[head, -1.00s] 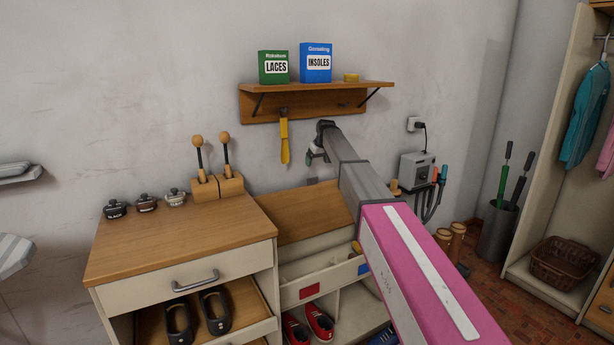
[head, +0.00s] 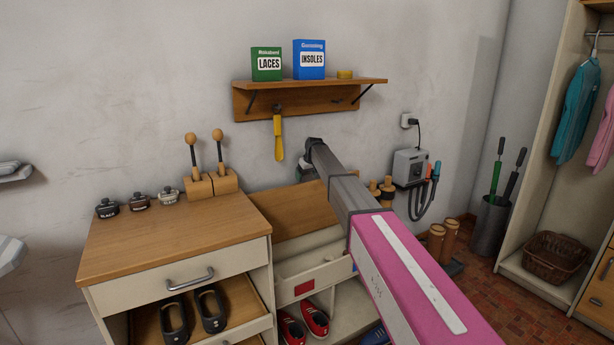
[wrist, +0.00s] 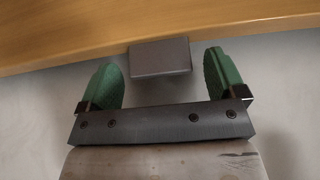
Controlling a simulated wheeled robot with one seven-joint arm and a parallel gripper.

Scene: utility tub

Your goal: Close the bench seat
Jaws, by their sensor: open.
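The bench seat (head: 300,213) is a wooden panel. It stands raised and tilted back towards the wall, above an open compartment with a cream front. My arm hides its right part. My gripper (wrist: 164,62) is open, with green pads on its two fingers. In the wrist view a dark grey block (wrist: 160,56) lies between the fingertips, with a gap on each side. The block sits at the edge of a wooden board (wrist: 70,32), which looks like the seat's edge. In the head view my gripper is mostly hidden behind my arm, near the seat's top edge.
A wooden cabinet (head: 165,235) with a handled drawer stands left of the bench. A wall shelf (head: 300,97) with boxes and a hanging yellow shoehorn (head: 278,138) is above. A grey device (head: 410,167) is on the wall at right. Red shoes (head: 314,318) lie below the compartment.

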